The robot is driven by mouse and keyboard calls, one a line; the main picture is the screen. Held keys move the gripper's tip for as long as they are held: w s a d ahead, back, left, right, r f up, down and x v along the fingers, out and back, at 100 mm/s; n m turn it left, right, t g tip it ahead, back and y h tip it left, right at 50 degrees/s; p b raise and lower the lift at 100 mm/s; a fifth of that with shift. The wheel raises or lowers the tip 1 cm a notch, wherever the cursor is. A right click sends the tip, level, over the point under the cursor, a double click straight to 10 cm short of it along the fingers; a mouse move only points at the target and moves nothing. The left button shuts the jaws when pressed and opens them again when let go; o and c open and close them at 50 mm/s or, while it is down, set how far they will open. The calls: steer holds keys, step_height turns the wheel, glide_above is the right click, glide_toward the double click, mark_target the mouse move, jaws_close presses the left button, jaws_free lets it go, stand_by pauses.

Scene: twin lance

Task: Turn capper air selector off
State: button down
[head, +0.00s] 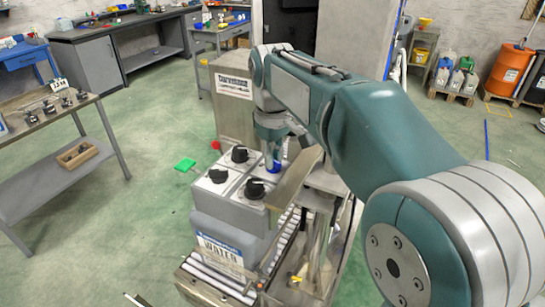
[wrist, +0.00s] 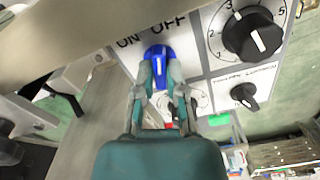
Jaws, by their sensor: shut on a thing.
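The air selector is a blue knob (wrist: 157,52) on a white panel, with the words ON and OFF printed beside it in the wrist view. A white mark shows on the knob; I cannot tell which word it points to. My gripper (wrist: 159,78) is shut on the blue knob, with one finger on each side. In the head view my gripper (head: 272,150) reaches down to the panel, with a bit of the blue knob (head: 274,167) showing below it. The fingers hide part of the knob.
A large black dial (wrist: 254,34) with numbers and a smaller black knob (wrist: 243,95) sit close by. A beige bar (head: 292,178) passes near the gripper. A grey cabinet (head: 235,95) stands behind the panel. Green floor (head: 140,215) is open to the left.

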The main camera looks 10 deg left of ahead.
steer(key=shift+m, duration=1.1)
steer(key=c, duration=0.7)
jaws_free()
step_height(320, 180, up, 12)
steer(key=shift+a, duration=0.15)
steer(key=shift+w+f, duration=0.1)
